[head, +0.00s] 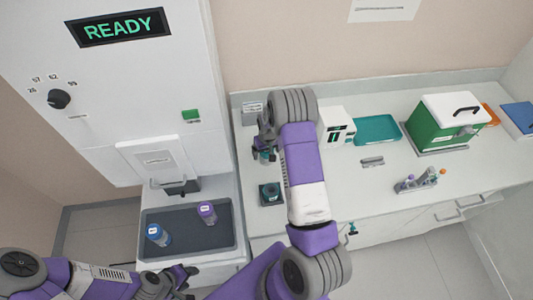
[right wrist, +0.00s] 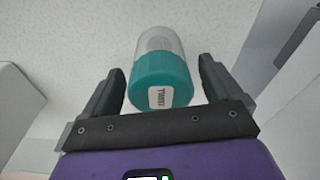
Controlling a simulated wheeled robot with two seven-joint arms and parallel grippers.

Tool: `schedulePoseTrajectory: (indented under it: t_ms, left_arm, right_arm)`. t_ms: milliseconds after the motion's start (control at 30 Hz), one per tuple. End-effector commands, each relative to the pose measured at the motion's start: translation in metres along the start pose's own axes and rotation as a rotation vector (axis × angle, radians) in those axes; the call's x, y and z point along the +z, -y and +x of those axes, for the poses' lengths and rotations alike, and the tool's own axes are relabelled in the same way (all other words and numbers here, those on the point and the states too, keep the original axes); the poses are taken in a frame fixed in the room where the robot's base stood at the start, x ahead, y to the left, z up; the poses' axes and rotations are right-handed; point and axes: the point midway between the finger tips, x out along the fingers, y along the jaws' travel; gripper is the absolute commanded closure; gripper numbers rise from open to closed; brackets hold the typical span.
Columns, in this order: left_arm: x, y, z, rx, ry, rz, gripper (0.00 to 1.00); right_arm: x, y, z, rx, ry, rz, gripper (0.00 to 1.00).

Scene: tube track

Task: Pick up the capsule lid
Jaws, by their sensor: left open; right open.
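The capsule piece that I take for the capsule lid (right wrist: 163,78) is a clear cylinder with a teal end and a small white label. In the right wrist view it lies between the two fingers of my right gripper (right wrist: 163,85), with a gap on each side. In the head view, my right gripper (head: 267,140) is over the counter, and a bit of teal (head: 268,155) shows at its fingers, mostly hidden. My right gripper is open. My left gripper (head: 184,277) is open and empty, low in front of the dark tray.
A dark square holder (head: 270,193) stands on the counter (head: 350,190) below the right gripper. A dark tray (head: 187,246) holds a blue-capped tube (head: 158,235) and a purple-capped tube (head: 207,212). A white device (head: 336,127), teal tray (head: 377,130), green box (head: 447,125) and small rack (head: 420,181) stand to the right.

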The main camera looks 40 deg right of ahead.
Motion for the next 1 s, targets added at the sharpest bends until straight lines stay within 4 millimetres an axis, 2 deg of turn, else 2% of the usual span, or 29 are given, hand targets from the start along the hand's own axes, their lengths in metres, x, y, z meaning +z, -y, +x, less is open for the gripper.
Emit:
schedulePoseTrajectory:
  t_ms: [233,600,667,867,1000]
  left_arm:
    - [0.0,0.0,0.0,0.0,0.0,0.0,0.49]
    - [0.0,0.0,0.0,0.0,0.0,0.0,0.49]
    - [0.0,0.0,0.0,0.0,0.0,0.0,0.49]
    - [0.0,0.0,0.0,0.0,0.0,0.0,0.49]
    - [0.0,0.001,0.002,0.0,0.0,0.0,0.49]
  right_arm:
    - [0.0,0.0,0.002,-0.001,-0.001,0.0,0.08]
    - [0.0,0.0,0.002,0.0,-0.001,0.0,0.64]
    - [0.0,0.0,0.001,0.0,-0.001,0.0,0.72]
    - [-0.001,0.0,0.001,0.0,-0.001,0.0,0.72]
    - [-0.003,0.0,-0.011,0.0,-0.003,-0.001,0.72]
